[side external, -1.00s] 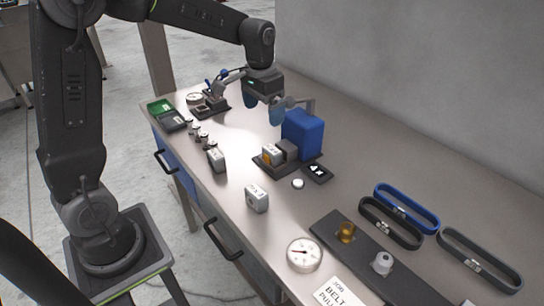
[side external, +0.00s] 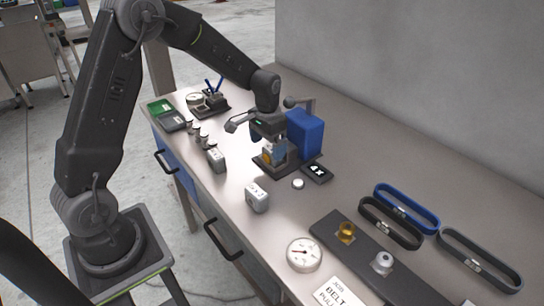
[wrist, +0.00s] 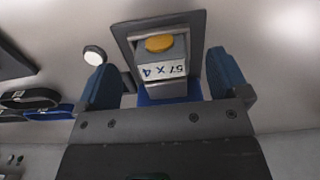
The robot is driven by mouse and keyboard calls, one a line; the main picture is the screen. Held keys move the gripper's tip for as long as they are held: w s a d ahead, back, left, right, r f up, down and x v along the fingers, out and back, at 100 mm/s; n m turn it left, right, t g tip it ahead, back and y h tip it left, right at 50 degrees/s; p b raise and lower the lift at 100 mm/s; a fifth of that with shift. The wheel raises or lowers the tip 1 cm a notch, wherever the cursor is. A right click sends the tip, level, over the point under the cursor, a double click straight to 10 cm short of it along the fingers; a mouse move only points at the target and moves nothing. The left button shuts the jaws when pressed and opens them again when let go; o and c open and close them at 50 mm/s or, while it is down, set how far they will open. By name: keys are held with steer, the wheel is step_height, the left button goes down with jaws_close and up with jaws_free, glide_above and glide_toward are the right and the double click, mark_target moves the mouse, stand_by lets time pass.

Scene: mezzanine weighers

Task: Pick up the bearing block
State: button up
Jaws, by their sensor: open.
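A grey block with an orange round part and a white label, which looks like the bearing block (wrist: 178,52), sits on a dark plate (wrist: 198,22) beside a blue box. In the wrist view it is between the two blue fingers of my gripper (wrist: 164,78), with space on both sides. My gripper is open and not clamped on it. In the side view my gripper (side external: 271,142) is low over the plate and partly hides the block (side external: 275,157).
The blue box (side external: 306,132) stands close behind the block. Other grey blocks (side external: 257,199) (side external: 216,158), a dial (side external: 303,254) and belts (side external: 406,208) lie elsewhere on the bench.

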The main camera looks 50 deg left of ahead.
mark_target(268, 151)
step_height(268, 151, down, 4)
steer(key=shift+f, duration=0.1)
steer(key=shift+c, duration=0.3)
steer(key=c, duration=1.2)
steer(key=shift+r, duration=0.2)
